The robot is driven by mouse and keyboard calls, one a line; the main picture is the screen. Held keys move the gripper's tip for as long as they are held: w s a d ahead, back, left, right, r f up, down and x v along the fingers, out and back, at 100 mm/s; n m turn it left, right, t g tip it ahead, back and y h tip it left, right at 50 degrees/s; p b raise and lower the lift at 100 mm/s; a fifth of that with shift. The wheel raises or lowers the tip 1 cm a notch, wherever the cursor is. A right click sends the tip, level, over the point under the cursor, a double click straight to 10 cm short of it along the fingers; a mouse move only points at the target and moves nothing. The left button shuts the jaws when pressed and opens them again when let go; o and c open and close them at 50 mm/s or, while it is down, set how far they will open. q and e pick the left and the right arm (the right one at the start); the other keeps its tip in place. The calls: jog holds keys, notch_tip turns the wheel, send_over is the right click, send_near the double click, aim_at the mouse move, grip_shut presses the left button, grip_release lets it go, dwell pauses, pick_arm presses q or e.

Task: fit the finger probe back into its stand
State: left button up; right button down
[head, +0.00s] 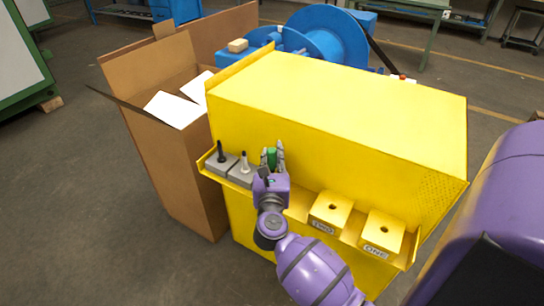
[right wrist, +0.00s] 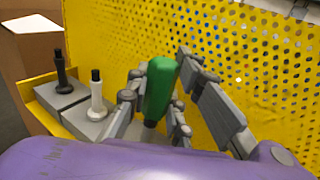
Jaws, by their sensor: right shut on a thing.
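A green piece, which I take to be the finger probe (head: 271,157), is between the fingers of my right gripper (head: 273,158). The right wrist view shows its green body (right wrist: 160,88) upright or slightly tilted, with the gripper (right wrist: 165,95) shut on it. Its lower end is mostly hidden; I cannot tell whether it touches a block below. To its left, a grey block (head: 240,178) bears a white peg with a black top (right wrist: 97,95). Another grey block (head: 217,168) bears a black peg (right wrist: 60,70). My left gripper is not in view.
A yellow ledge (head: 296,214) runs along the yellow cabinet (head: 340,105). To the right on it are two yellow blocks with holes, marked TWO (head: 330,212) and ONE (head: 382,234). The perforated cabinet wall (right wrist: 235,55) stands close behind my fingers. A cardboard box (head: 170,160) is at left.

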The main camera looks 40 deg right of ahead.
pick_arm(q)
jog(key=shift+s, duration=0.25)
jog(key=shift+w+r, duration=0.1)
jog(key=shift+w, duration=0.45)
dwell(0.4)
pick_arm(e)
jog(key=shift+f, duration=0.15)
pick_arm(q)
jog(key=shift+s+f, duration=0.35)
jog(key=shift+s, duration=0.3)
pick_arm(e)
jog(key=shift+f, duration=0.2)
pick_arm(q)
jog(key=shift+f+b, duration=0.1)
jog(key=shift+b, duration=0.2)
pick_arm(e)
jog(key=shift+f, duration=0.15)
